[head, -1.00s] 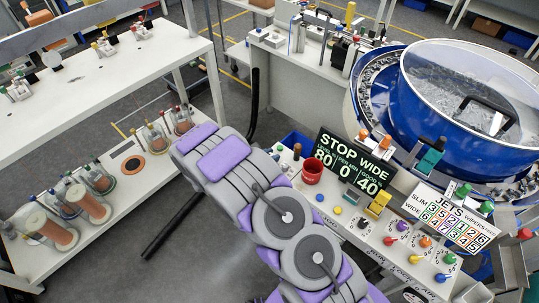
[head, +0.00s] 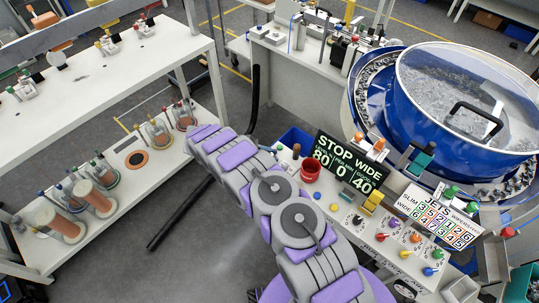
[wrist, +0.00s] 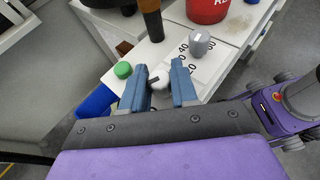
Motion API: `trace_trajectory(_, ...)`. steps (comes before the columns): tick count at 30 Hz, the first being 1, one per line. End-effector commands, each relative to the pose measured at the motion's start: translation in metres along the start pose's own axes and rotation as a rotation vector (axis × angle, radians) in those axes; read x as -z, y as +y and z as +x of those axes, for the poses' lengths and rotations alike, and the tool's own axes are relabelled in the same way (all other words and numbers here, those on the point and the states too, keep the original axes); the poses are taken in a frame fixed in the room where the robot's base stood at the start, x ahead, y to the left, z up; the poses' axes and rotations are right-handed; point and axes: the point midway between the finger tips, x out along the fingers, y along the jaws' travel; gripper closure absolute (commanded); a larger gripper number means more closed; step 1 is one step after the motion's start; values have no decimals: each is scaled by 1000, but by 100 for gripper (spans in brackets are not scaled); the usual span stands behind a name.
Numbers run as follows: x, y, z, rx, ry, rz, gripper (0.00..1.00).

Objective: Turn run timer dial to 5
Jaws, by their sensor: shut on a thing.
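In the wrist view, my gripper (wrist: 161,82) has its two blue fingers closed around a small pale grey knob (wrist: 157,83) at the panel's near edge. Most of this knob is hidden between the fingers, and no label on it can be read, so I cannot tell its setting. A larger grey dial (wrist: 199,42) with printed numbers such as 40 and 60 stands just beyond the fingers, apart from them. In the head view my arm hides the gripper and this part of the white control panel (head: 376,246).
A green button (wrist: 122,70), a brown handle (wrist: 152,22) and a red cup (wrist: 207,9) stand close to the fingers. In the head view, a display (head: 350,161) reads STOP WIDE, with several coloured knobs and the blue bowl feeder (head: 420,120) to the right.

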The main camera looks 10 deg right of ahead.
Motion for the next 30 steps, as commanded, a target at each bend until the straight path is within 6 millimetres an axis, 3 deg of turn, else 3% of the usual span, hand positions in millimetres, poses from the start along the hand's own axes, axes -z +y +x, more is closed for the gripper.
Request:
trace_trajectory(12,-1,1,2,135,0,60,100)
trace_trajectory(30,-2,1,3,159,1,69,100)
